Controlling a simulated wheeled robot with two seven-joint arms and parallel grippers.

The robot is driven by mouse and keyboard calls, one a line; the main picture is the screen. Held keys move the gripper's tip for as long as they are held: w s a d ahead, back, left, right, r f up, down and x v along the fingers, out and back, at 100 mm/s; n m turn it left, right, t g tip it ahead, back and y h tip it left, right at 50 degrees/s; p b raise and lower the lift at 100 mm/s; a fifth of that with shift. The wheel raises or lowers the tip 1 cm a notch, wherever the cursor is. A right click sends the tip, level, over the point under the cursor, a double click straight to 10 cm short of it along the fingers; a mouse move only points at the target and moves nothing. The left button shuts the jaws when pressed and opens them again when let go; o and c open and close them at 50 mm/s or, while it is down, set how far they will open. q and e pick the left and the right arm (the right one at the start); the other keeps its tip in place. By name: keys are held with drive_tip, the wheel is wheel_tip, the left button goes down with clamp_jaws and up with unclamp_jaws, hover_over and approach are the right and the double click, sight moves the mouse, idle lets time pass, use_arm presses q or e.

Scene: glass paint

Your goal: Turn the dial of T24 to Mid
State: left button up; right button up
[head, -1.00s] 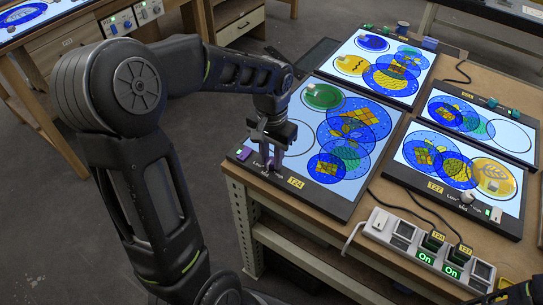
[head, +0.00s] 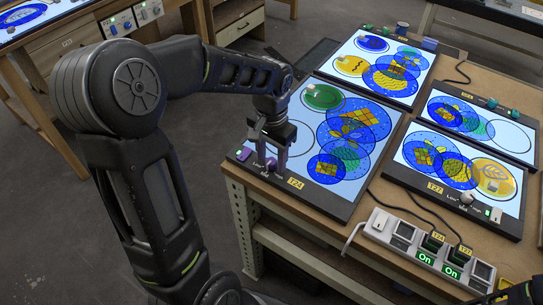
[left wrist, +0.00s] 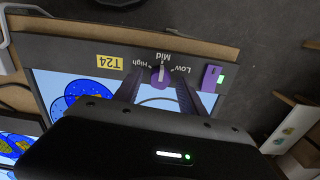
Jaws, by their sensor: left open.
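The light panel T24 (head: 340,212) lies at the table's near left corner, its yellow T24 label (head: 294,183) on the front frame. Its small purple dial (left wrist: 161,76) shows in the left wrist view, with the white pointer toward the Mid mark (left wrist: 163,57); Low and High stand on either side. My left gripper (head: 272,160) is open over the front frame, its fingers on either side of the dial. The left gripper also shows in the left wrist view (left wrist: 158,92). I cannot tell whether the fingers touch the dial.
A purple switch (head: 243,153) with a green light sits left of the dial. Panel T27 (head: 408,180) and other light panels lie to the right and behind. A power strip (head: 385,232) with two lit "On" plugs and cables lies at front right.

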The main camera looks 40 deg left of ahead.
sight(271, 161)
use_arm(q)
wheel_tip(271, 161, up, 8)
drive_tip(key=shift+f+b, duration=0.1)
drive_tip(key=shift+b, duration=0.2)
idle(0.3)
idle(0.4)
